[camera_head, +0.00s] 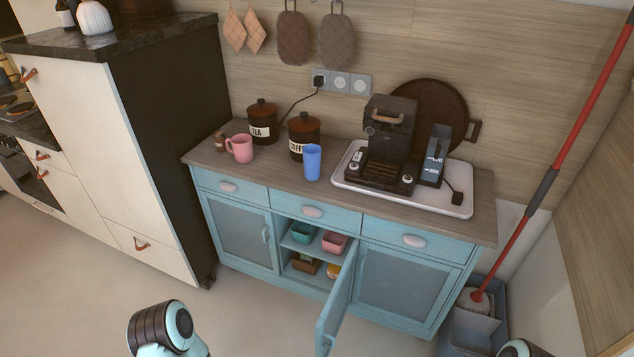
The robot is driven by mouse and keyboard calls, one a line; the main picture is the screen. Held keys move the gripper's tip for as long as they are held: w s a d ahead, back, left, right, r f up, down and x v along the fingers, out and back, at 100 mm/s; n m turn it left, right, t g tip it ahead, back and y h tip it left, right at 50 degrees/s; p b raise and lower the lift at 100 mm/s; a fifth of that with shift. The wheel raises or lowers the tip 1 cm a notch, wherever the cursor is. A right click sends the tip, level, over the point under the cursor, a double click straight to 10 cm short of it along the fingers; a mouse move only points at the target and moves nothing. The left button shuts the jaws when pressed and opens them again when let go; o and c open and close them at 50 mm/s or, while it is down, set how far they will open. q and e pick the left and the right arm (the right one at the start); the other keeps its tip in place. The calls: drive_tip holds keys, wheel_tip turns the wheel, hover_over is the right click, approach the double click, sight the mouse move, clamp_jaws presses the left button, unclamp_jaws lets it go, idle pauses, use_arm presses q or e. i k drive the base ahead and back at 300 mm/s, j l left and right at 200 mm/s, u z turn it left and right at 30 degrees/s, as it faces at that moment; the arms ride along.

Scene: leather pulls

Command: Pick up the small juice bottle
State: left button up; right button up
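I cannot clearly make out a juice bottle. An orange-yellow item (333,270) sits on the lower shelf of the blue cabinet (233,270), partly hidden behind the open door (338,305); it is too small to tell whether it is a bottle. A small brown object (219,142) stands on the countertop left of the pink mug (240,148); its kind is unclear too. Parts of my arms show at the bottom edge, but neither gripper is in view.
The countertop (268,175) holds tea (262,132) and coffee (304,150) canisters, a blue cup (312,162) and a coffee machine (388,150) on a white tray (345,182). Bowls (334,243) fill the upper shelf. A red-handled mop (560,150) leans right. Floor before the cabinet is clear.

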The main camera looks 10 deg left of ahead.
sight(333, 269)
drive_tip(key=z, duration=0.4)
drive_tip(key=j+z, duration=0.15)
drive_tip(key=z, duration=0.25)
drive_tip(key=j+z, duration=0.1)
drive_tip(key=z, duration=0.3)
drive_tip(key=j+z, duration=0.75)
drive_tip(key=j, duration=0.3)
drive_tip(key=k+j, duration=0.1)
drive_tip(key=j, duration=0.25)
drive_tip(key=j+z, duration=0.1)
drive_tip(key=j, duration=0.25)
drive_tip(key=k+j, duration=0.15)
drive_tip(key=j, duration=0.2)
drive_tip(key=k+j+z, duration=0.1)
drive_tip(key=j, duration=0.25)
